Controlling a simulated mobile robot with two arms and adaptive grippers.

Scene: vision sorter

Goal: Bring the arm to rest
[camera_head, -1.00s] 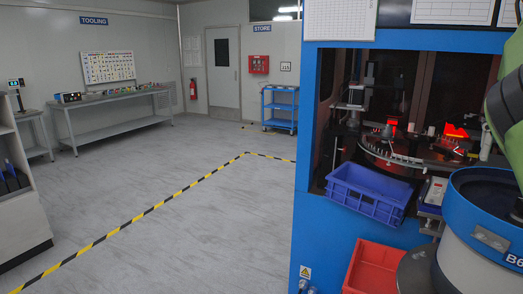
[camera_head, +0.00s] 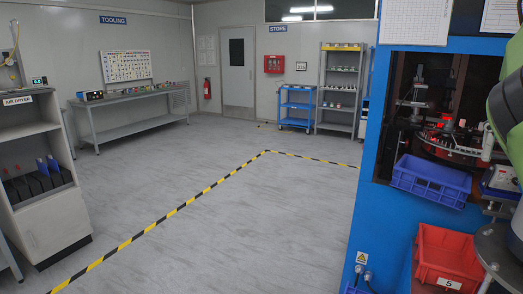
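Part of my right arm (camera_head: 508,105), green and dark, shows at the right edge, in front of the blue sorter machine (camera_head: 398,225). Neither of my grippers can be made out in the head view. What the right arm's far end holds, if anything, is out of the picture.
A blue crate (camera_head: 432,188) sits at the machine's opening, with a red bin (camera_head: 420,262) below it. An air dryer cabinet (camera_head: 58,222) stands at left. Open grey floor (camera_head: 240,230) lies between, crossed by yellow-black tape (camera_head: 205,190). A blue cart (camera_head: 296,107) stands at the back.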

